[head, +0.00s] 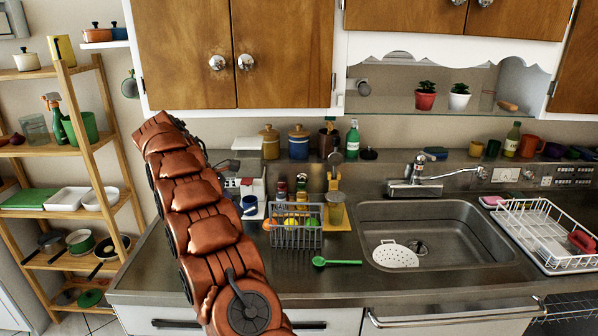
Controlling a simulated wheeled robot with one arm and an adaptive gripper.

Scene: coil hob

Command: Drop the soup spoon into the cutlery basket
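A green soup spoon (338,262) lies flat on the steel counter, its bowl to the left and its handle pointing right toward the sink. The cutlery basket appears to be the grey wire basket (296,239), standing on the counter just behind and left of the spoon. The spoon is outside it and apart from it. Round yellow, orange and green things show in or behind the basket's wires; I cannot tell which. My copper-coloured arm rises across the left of the head view, left of the basket. I cannot make out my gripper.
The sink (462,263) with a white perforated disc (395,255) is right of the spoon. A white dish rack (547,232) stands farther right. Bottles and jars line the back. The counter's front strip is clear.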

